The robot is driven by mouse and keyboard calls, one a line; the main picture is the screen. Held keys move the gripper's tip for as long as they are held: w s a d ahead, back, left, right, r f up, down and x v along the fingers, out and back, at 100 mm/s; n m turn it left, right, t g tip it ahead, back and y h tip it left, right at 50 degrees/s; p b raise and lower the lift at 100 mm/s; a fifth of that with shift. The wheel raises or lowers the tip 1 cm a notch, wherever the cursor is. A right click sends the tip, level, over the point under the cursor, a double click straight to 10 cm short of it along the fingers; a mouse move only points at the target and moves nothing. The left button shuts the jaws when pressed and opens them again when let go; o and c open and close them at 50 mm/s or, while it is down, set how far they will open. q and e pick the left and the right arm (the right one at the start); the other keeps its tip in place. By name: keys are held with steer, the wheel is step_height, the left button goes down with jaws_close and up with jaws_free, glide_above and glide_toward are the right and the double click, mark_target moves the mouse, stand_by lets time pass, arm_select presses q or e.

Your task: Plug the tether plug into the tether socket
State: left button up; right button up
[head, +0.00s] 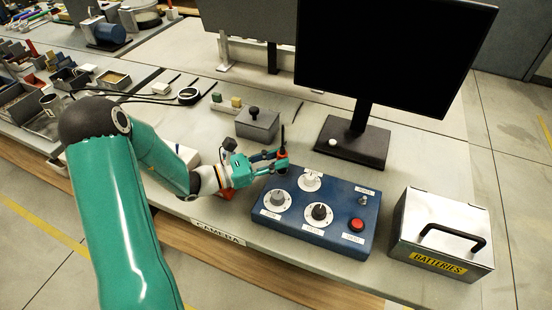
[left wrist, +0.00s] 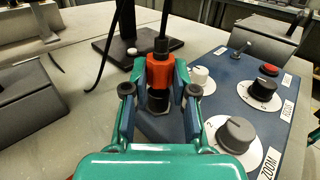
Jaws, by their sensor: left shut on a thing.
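The tether plug (head: 282,162) has an orange-red body with a black top and cable. It shows upright between my fingers in the left wrist view (left wrist: 160,72). My left gripper (head: 268,162) is shut on it, over the back left corner of the blue control box (head: 335,225). In the left wrist view the gripper (left wrist: 160,88) has a finger on each side of the plug. A dark cylindrical part (left wrist: 158,101) shows just below the orange body; I cannot tell whether it is the plug's end or the tether socket. No socket is otherwise clearly seen.
The control box has several knobs, a toggle and a red button (head: 357,224). A monitor base (head: 352,143) stands behind it, a metal batteries case (head: 437,232) at right. A grey box with a black knob (head: 257,124) is behind my gripper.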

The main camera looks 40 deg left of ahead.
arm_select(q)
steer(key=shift+f+b, duration=0.55)
steer(key=shift+f, duration=0.15)
steer(key=o, duration=1)
steer(key=v, duration=1.2)
